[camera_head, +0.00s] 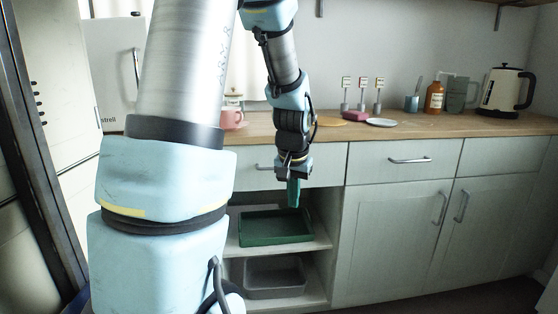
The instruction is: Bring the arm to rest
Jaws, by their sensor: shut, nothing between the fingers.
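My arm reaches from the left foreground up and over to the counter, then hangs down in front of it. My gripper (293,194) points down, its green fingers shut with nothing visible between them. It hangs in front of the open shelf section, above and in front of the green tray as seen here. The large near links of my arm hide much of the left side.
A green tray (249,241) lies on the upper open shelf, a grey bin (275,291) on the lower one. The wooden counter (440,126) bears a kettle (506,90), a brown bottle (434,98), a pink mug (231,119), a white plate (381,123) and small label stands (361,92).

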